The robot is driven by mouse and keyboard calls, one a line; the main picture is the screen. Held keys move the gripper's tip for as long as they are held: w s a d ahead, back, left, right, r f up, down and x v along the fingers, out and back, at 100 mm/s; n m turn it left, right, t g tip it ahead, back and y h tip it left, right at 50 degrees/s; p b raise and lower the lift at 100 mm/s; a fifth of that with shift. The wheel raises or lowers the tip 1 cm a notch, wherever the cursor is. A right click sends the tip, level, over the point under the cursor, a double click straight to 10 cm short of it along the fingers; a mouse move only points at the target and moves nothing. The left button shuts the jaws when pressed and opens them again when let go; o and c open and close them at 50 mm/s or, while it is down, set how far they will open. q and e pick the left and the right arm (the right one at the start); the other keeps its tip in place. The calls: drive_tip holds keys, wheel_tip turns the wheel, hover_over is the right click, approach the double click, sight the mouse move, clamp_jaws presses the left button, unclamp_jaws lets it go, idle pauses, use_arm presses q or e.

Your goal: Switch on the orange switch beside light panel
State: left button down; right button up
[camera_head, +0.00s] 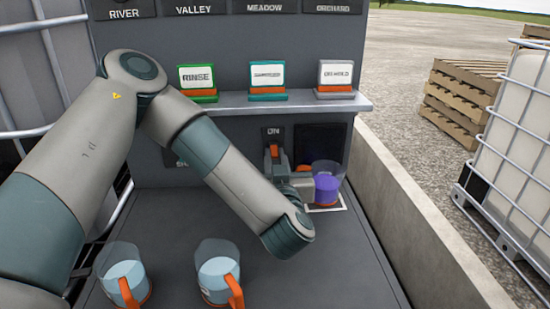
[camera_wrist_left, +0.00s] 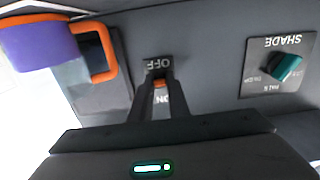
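The orange switch (camera_head: 275,151) is on the grey front panel, left of a dark square light panel (camera_head: 321,141). An ON label is above it in the head view. In the left wrist view, which is upside down, the orange lever (camera_wrist_left: 160,84) shows between ON and OFF labels. The light panel looks dark. My left gripper (camera_head: 276,163) is at the switch, its two narrow fingertips (camera_wrist_left: 160,80) on either side of the lever. I cannot tell whether they grip it. My right gripper is not in view.
A purple-filled cup (camera_head: 326,186) stands right beside my left gripper, below the light panel. A SHADE knob (camera_wrist_left: 287,67) is nearby. Two orange-handled cups (camera_head: 125,270) (camera_head: 217,268) stand at the front. A shelf (camera_head: 300,104) with signs overhangs the switch.

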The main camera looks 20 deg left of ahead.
use_arm(q)
drive_tip(key=shift+r, duration=0.1)
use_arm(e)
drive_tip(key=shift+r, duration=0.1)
use_arm(q)
drive_tip(key=shift+s+r+g+h+p, duration=0.1)
drive_tip(key=shift+r+g+h+p, duration=0.4)
drive_tip(key=shift+g, duration=0.6)
drive_tip(key=g+p, duration=0.1)
drive_tip(key=r+g+h, duration=0.1)
drive_tip(key=g, duration=0.1)
drive_tip(key=shift+p, duration=0.35)
drive_tip(key=shift+r+g+h, duration=0.15)
drive_tip(key=shift+g+h, duration=0.25)
drive_tip(key=shift+g, duration=0.3)
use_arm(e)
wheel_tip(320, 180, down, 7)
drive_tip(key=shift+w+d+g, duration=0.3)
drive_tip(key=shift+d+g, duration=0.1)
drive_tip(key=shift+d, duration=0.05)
use_arm(q)
drive_tip(key=c, duration=1.7)
unclamp_jaws()
